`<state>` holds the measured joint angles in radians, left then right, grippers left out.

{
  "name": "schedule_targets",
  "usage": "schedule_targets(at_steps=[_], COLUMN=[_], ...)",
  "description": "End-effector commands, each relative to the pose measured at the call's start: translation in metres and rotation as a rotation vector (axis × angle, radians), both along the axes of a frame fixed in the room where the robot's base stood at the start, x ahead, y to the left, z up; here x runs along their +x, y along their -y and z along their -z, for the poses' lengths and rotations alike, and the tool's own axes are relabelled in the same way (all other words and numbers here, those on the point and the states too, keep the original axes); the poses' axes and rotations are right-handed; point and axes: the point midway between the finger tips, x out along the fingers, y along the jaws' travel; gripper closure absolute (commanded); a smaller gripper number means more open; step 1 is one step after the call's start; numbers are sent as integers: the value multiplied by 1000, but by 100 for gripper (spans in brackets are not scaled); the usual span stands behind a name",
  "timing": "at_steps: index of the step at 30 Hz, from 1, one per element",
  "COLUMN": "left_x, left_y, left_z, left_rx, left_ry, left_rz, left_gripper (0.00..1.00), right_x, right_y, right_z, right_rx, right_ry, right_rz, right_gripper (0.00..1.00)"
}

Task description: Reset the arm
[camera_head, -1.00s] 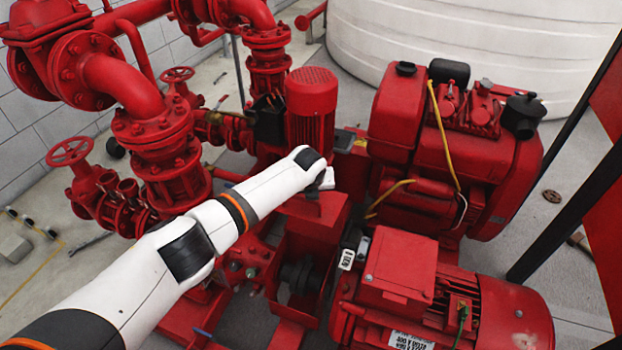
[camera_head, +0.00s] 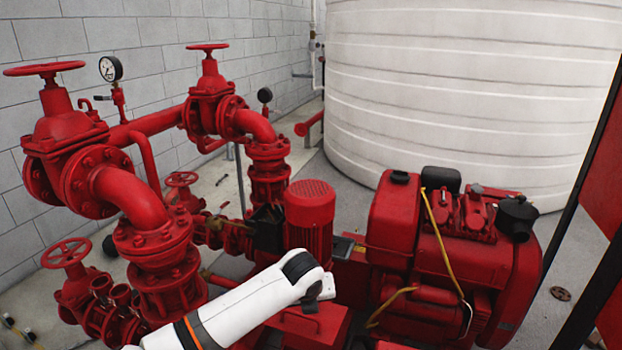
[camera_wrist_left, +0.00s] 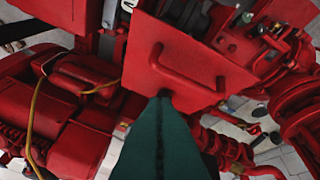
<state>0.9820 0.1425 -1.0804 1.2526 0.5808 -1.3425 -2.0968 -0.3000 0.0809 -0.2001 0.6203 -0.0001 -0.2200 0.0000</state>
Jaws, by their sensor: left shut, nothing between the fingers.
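My left arm (camera_head: 245,305), white with dark joints and an orange ring, reaches in from the bottom of the head view over the red pumpset. Its wrist end is beside the red vertical motor (camera_head: 310,222). In the left wrist view my left gripper (camera_wrist_left: 163,98) shows as dark green fingers pressed together, with nothing held. The fingertips appear in front of a red plate (camera_wrist_left: 205,80) with a U-shaped handle (camera_wrist_left: 180,68). I cannot tell whether they touch it. My right gripper is not in view.
Red pipes and valves with handwheels (camera_head: 67,252) stand at left, with a pressure gauge (camera_head: 110,69) behind. A red engine (camera_head: 440,255) with a yellow hose is at right. A white ribbed tank (camera_head: 465,90) and a grey block wall (camera_head: 150,35) stand at the back.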

Motion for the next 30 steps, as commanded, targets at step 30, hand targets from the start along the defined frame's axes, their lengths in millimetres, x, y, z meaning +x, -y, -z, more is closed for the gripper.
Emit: schedule_targets(at_steps=[30], left_x=[-299], left_y=[-127], left_z=[87], left_rx=[-965], left_ry=[-395], left_rz=[-2084], left_gripper=[100], right_x=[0], right_y=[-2], right_z=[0], right_rx=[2], right_ry=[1], right_rz=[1], right_gripper=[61])
